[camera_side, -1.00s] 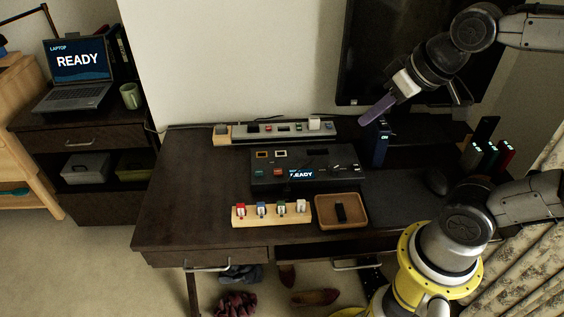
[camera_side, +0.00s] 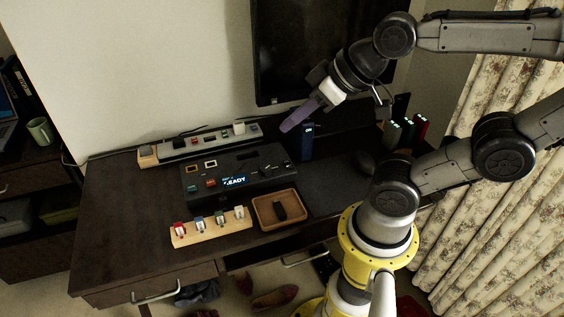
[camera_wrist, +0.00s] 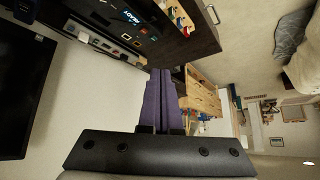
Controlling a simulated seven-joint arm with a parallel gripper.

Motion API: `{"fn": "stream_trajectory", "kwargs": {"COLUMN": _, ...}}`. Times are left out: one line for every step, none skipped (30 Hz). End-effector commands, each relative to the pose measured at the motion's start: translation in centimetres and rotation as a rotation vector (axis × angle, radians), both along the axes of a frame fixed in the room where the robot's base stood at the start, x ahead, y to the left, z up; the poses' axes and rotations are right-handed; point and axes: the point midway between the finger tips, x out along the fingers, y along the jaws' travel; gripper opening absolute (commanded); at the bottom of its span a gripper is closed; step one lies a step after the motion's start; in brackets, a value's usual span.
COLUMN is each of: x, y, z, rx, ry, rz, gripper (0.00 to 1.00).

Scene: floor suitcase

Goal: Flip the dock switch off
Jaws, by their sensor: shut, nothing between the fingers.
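The dock (camera_side: 232,172) is a dark box on the desk with coloured buttons, small switches along its right side and a lit display that appears to end in "EADY". It also shows at the top of the wrist view (camera_wrist: 118,22). I cannot tell which switch is the dock switch or how it is set. My gripper (camera_side: 284,129), with purple fingers, is shut and empty. It hangs above the desk, up and to the right of the dock, apart from it. In the wrist view its fingers (camera_wrist: 163,75) lie together and touch nothing.
A grey power strip (camera_side: 205,143) lies behind the dock. A wooden block with several coloured keys (camera_side: 213,233) and a brown tray (camera_side: 279,225) stand in front. A blue upright device (camera_side: 307,142) stands near my gripper. A monitor (camera_side: 305,50) is behind. The desk's left part (camera_side: 120,215) is clear.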

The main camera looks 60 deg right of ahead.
Motion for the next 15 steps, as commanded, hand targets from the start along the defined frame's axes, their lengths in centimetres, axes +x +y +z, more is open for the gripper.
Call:
{"fn": "stream_trajectory", "kwargs": {"x": 1.1, "y": 0.4, "z": 0.1, "rx": 0.024, "ry": -0.042, "rz": -0.002, "gripper": 0.0}}
{"fn": "stream_trajectory", "kwargs": {"x": 1.8, "y": 0.6, "z": 0.2, "rx": 0.041, "ry": -0.068, "rz": -0.006, "gripper": 0.0}}
{"fn": "stream_trajectory", "kwargs": {"x": 2.8, "y": 0.7, "z": 0.3, "rx": 0.061, "ry": -0.104, "rz": -0.017, "gripper": 0.0}}
{"fn": "stream_trajectory", "kwargs": {"x": 3.6, "y": 0.8, "z": 0.3, "rx": 0.077, "ry": -0.127, "rz": -0.028, "gripper": 0.0}}
{"fn": "stream_trajectory", "kwargs": {"x": 4.2, "y": 0.7, "z": 0.2, "rx": 0.09, "ry": -0.149, "rz": -0.041, "gripper": 0.0}}
{"fn": "stream_trajectory", "kwargs": {"x": 5.1, "y": 0.6, "z": 0.1, "rx": 0.108, "ry": -0.179, "rz": -0.063, "gripper": 0.0}}
{"fn": "stream_trajectory", "kwargs": {"x": 5.8, "y": 0.4, "z": -0.1, "rx": 0.12, "ry": -0.196, "rz": -0.082, "gripper": 0.0}}
{"fn": "stream_trajectory", "kwargs": {"x": 6.4, "y": 0.2, "z": -0.3, "rx": 0.13, "ry": -0.214, "rz": -0.103, "gripper": 0.0}}
{"fn": "stream_trajectory", "kwargs": {"x": 7.2, "y": -0.2, "z": -0.6, "rx": 0.141, "ry": -0.235, "rz": -0.136, "gripper": 0.0}}
{"fn": "stream_trajectory", "kwargs": {"x": 7.7, "y": -0.6, "z": -1.0, "rx": 0.148, "ry": -0.25, "rz": -0.162, "gripper": 0.0}}
{"fn": "stream_trajectory", "kwargs": {"x": 8.2, "y": -1.1, "z": -1.4, "rx": 0.152, "ry": -0.262, "rz": -0.193, "gripper": 0.0}}
{"fn": "stream_trajectory", "kwargs": {"x": 8.7, "y": -1.9, "z": -2.0, "rx": 0.153, "ry": -0.278, "rz": -0.234, "gripper": 0.0}}
{"fn": "stream_trajectory", "kwargs": {"x": 9.0, "y": -2.5, "z": -2.6, "rx": 0.155, "ry": -0.286, "rz": -0.268, "gripper": 0.0}}
{"fn": "stream_trajectory", "kwargs": {"x": 9.3, "y": -3.2, "z": -3.1, "rx": 0.151, "ry": -0.294, "rz": -0.304, "gripper": 0.0}}
{"fn": "stream_trajectory", "kwargs": {"x": 9.6, "y": -4.2, "z": -4.0, "rx": 0.144, "ry": -0.3, "rz": -0.354, "gripper": 0.0}}
